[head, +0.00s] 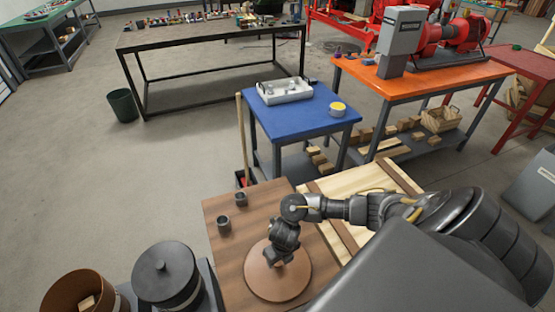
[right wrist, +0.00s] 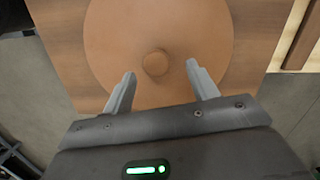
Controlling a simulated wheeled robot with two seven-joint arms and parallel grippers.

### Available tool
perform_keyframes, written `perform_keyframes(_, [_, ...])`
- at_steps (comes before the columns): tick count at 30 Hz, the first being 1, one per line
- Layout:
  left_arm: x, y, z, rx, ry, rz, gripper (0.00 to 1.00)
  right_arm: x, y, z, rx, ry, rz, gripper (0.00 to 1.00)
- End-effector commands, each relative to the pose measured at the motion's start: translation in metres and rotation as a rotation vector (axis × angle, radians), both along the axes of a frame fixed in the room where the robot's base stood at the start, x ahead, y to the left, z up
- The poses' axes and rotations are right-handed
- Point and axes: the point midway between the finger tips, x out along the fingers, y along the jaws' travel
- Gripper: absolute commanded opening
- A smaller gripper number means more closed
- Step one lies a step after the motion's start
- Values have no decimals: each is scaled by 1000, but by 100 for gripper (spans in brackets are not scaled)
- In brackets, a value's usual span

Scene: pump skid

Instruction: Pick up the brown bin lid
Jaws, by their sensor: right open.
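The brown bin lid (head: 290,284) is a round disc lying flat on a brown wooden table top. In the right wrist view the lid (right wrist: 110,40) has a round knob (right wrist: 155,63) at its middle. My right gripper (head: 274,258) is over the lid in the head view and hides part of it, including the knob. In the right wrist view my right gripper (right wrist: 160,75) is open and empty, its fingers spread to either side of the knob and pointing at it. Whether the fingertips are level with the knob I cannot tell. My left gripper is not in view.
Two small dark cups (head: 240,199) stand on the brown table top (head: 222,243). An open brown bin (head: 70,290) and a dark lidded bin (head: 166,272) stand at the lower left. A pale wooden crate (head: 340,184) is to the right, and a blue table (head: 300,122) is behind.

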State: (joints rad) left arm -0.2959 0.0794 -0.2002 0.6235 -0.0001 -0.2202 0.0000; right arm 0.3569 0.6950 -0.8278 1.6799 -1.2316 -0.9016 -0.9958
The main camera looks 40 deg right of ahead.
Motion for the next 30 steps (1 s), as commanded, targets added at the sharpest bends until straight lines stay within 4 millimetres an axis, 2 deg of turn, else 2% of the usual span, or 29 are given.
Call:
perform_keyframes(1, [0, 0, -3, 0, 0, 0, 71, 1, 2, -10, 0, 4, -3, 59])
perform_keyframes(7, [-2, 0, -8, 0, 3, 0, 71, 6, 4, -37, -1, 4, -1, 59])
perform_keyframes(17, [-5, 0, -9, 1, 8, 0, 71, 8, 4, -42, -1, 1, 0, 59])
perform_keyframes(27, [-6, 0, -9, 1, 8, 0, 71, 8, 3, -42, -1, 1, 0, 14])
perform_keyframes(29, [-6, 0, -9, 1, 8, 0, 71, 8, 3, -42, -1, 1, 0, 7])
perform_keyframes(30, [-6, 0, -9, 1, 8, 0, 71, 8, 3, -42, -1, 0, 0, 7])
